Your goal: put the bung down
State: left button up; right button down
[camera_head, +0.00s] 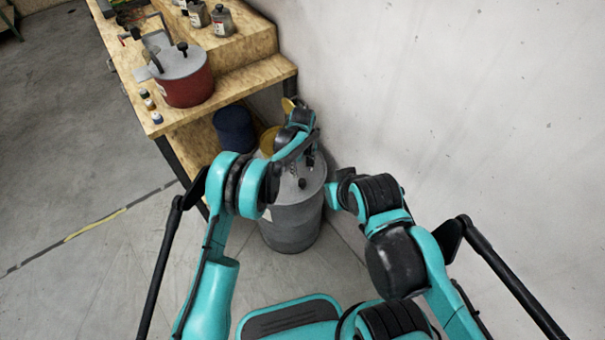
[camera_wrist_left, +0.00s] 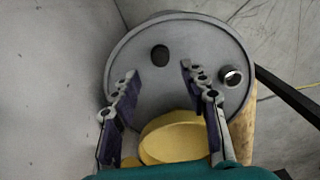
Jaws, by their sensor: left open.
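A grey steel drum (camera_head: 291,222) stands on the floor below my arms, its round lid also filling the middle of the left wrist view (camera_wrist_left: 190,30). A dark round bung (camera_wrist_left: 160,54) sits on the lid near the far side, and a metal-rimmed round fitting (camera_wrist_left: 231,76) is near the lid's right edge. My left gripper (camera_wrist_left: 158,73) is open over the lid, its two fingers apart with nothing between the tips. The bung appears just beyond the fingertips; I cannot tell whether it is fully seated. My right gripper does not show.
A wooden workbench (camera_head: 236,84) stands at the upper left with a red pot (camera_head: 185,78) and small bottles on it. A dark blue drum (camera_head: 234,128) and a yellow object (camera_head: 268,139) stand close behind the grey drum. A white wall (camera_head: 450,90) is on the right. The left floor is clear.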

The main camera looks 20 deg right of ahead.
pick_arm(q)
notch_tip(320, 180, up, 4)
jog(key=shift+r+p, duration=0.2)
jog(key=shift+p, duration=0.3)
dwell(1.1)
